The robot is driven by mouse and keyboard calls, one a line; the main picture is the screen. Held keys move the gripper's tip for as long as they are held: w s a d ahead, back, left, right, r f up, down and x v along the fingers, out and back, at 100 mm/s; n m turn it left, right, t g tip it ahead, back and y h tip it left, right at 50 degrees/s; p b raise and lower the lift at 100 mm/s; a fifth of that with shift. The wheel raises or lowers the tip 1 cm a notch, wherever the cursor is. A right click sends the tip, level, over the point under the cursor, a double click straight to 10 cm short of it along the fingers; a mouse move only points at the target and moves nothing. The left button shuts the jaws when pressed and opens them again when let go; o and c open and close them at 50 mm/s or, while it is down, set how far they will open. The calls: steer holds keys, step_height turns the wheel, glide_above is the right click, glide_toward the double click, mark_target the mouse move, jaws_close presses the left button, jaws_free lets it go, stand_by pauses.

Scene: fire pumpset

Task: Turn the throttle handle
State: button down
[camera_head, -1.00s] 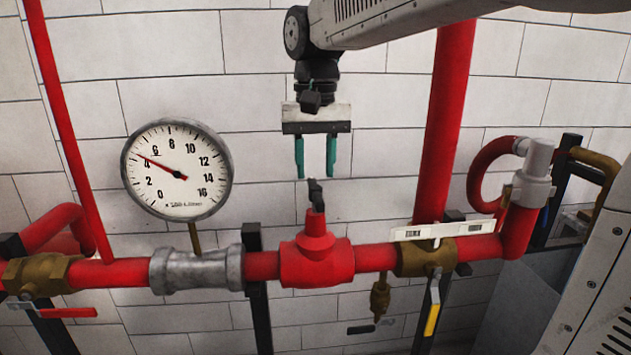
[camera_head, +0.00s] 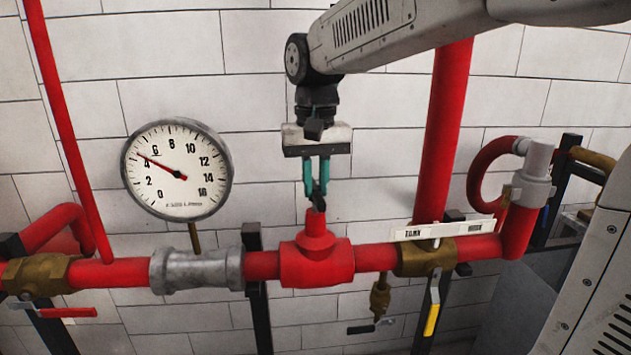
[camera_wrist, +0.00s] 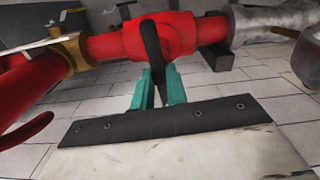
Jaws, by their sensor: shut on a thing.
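The throttle handle (camera_head: 317,197) is a small black lever on top of the red valve body (camera_head: 317,260) in the middle of the pipe. My gripper (camera_head: 317,190) points down above the valve, its two teal fingers closed on the handle from either side. In the wrist view the black handle (camera_wrist: 152,48) rises between the teal fingers (camera_wrist: 160,90), with the red valve behind it. The fingers cover part of the handle in the head view.
A round pressure gauge (camera_head: 177,170) stands to the left above a grey coupling (camera_head: 196,269). A white label plate (camera_head: 443,229) and a yellow-ended lever (camera_head: 432,308) are to the right. A thick red vertical pipe (camera_head: 448,130) rises close to the right of my gripper.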

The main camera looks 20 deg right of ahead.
mark_target(316, 188)
steer(key=c, duration=1.4)
jaws_free()
steer(key=shift+r, duration=0.15)
step_height(316, 188, up, 8)
steer(key=shift+f, duration=0.2)
steer(key=s+d+f+n, duration=0.1)
steer(key=s+f, duration=0.7)
steer(key=s, duration=0.3)
steer(key=s+d+f+n+t, duration=0.1)
steer(key=s+d+f, duration=0.1)
steer(key=s+f, duration=0.6)
steer(key=s, duration=0.3)
steer(key=shift+s+n, duration=0.3)
steer(key=shift+s, duration=0.1)
